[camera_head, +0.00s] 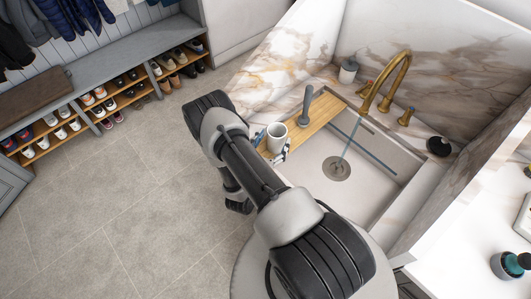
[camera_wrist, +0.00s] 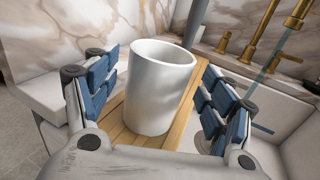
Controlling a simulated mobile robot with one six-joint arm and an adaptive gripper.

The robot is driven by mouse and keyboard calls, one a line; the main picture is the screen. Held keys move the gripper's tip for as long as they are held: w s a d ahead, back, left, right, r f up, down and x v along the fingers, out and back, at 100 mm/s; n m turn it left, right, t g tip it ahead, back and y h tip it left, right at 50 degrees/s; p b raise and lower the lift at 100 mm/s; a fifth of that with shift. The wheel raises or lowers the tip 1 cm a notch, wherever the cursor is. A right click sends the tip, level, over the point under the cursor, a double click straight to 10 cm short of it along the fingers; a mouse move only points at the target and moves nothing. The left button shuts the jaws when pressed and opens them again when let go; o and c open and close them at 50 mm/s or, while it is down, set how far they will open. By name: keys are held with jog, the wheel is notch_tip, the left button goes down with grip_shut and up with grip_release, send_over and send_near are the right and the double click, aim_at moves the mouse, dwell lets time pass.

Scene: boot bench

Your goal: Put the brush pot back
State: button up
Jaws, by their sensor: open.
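The brush pot appears to be the white open-topped cup (camera_head: 277,138). It stands upright on a wooden board (camera_head: 322,108) laid across the left side of the sink. In the wrist view the cup (camera_wrist: 158,88) is between the blue-padded fingers of my gripper (camera_wrist: 158,95), with a visible gap on each side. My gripper (camera_head: 273,145) is open around the cup and low over the board. The inside bottom of the cup is hidden.
A grey upright handle (camera_head: 306,105) stands on the board behind the cup. A running brass tap (camera_head: 388,80) is over the sink basin (camera_head: 335,195). A soap bottle (camera_head: 348,70) and a black round item (camera_head: 439,146) sit on the ledge. Marble walls rise behind.

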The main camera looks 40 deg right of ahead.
jog(key=v, duration=0.8)
jog(key=s+r+m+g+y, duration=0.1)
jog(key=s+r+m+g, duration=0.2)
jog(key=r+m+g, duration=0.65)
jog(key=s+r+m+g+y, duration=0.2)
jog(key=s+r+m+g, duration=0.3)
jog(key=r, duration=1)
jog(key=s+a+r+m+t+y, duration=0.3)
jog(key=a+r+m+t+y, duration=0.1)
jog(key=a, duration=0.4)
jog(key=s+a+r+m+t+y, duration=0.4)
jog(key=a+r+t+y, duration=0.3)
jog(key=a+r+y, duration=0.2)
jog(key=shift+m+p, duration=0.35)
jog(key=shift+m, duration=0.1)
